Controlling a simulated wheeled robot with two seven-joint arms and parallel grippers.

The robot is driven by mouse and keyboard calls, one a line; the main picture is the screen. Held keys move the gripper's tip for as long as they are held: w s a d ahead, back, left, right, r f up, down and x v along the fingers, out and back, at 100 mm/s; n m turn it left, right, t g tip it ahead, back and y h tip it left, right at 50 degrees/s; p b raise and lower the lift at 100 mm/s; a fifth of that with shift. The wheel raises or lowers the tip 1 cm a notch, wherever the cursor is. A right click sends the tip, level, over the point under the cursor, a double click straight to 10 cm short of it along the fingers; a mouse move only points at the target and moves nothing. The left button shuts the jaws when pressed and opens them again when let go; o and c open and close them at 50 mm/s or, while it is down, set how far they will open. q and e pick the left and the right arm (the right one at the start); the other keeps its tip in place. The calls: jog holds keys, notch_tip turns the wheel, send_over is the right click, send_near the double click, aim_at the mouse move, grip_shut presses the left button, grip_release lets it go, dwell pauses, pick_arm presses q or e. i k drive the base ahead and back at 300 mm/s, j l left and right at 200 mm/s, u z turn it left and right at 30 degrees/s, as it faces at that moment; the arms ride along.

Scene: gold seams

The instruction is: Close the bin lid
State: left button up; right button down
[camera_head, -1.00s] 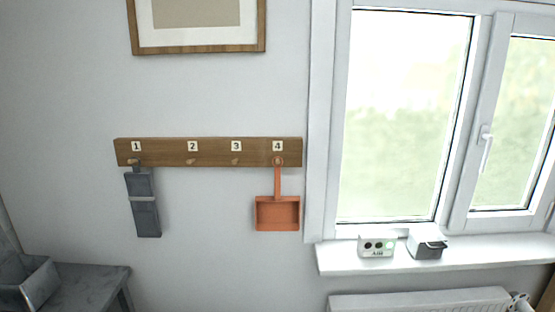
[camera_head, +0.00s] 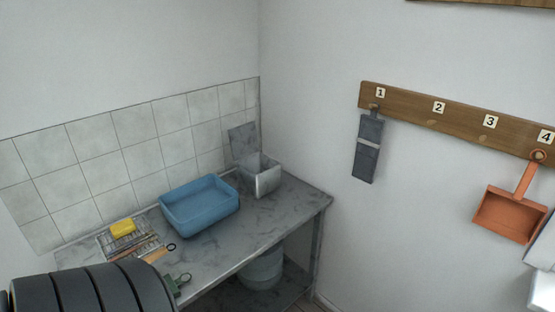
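A small light grey bin (camera_head: 268,182) stands on the grey counter near its back right corner. Its lid (camera_head: 243,142) is open and stands upright at the back of the bin, close to the tiled wall. The bin's opening is uncovered. Neither of my grippers shows in the view. A dark ribbed part of my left arm (camera_head: 95,292) fills the lower left corner.
A blue basin (camera_head: 200,205) stands left of the bin on the counter (camera_head: 285,215). A bucket (camera_head: 262,268) stands below. An orange dustpan (camera_head: 511,214) hangs on the right.

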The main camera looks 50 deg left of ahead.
aim_at(244, 139)
jog(key=u, duration=1.6)
